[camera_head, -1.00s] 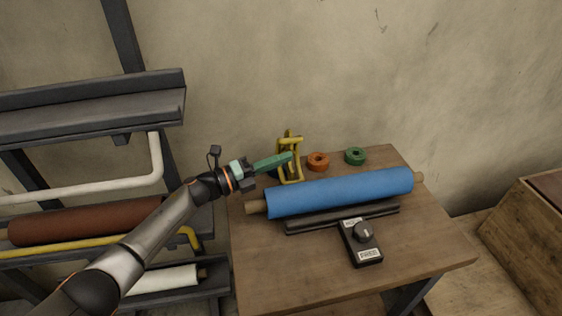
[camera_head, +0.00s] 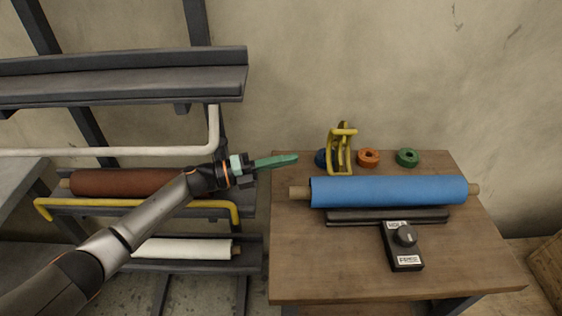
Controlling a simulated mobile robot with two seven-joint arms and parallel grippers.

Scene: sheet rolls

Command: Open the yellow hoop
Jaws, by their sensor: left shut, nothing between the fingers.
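The yellow hoop (camera_head: 140,204) is a bent bar on the rack at the left, running across the front of a brown roll (camera_head: 130,182). Its two ends bend downward, and part of it is hidden behind my left arm. My left gripper (camera_head: 288,160), with green fingers, is shut and empty. It points right, above and to the right of the hoop's right end, apart from it. Its fingertips appear over the table's back left corner. My right gripper is not in view.
A white hoop (camera_head: 110,152) crosses the rack above, and a white roll (camera_head: 185,249) lies below. The wooden table (camera_head: 330,270) holds a blue roll (camera_head: 390,191), a yellow stand (camera_head: 333,160), tape rings (camera_head: 368,158) and a black knob box (camera_head: 404,250).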

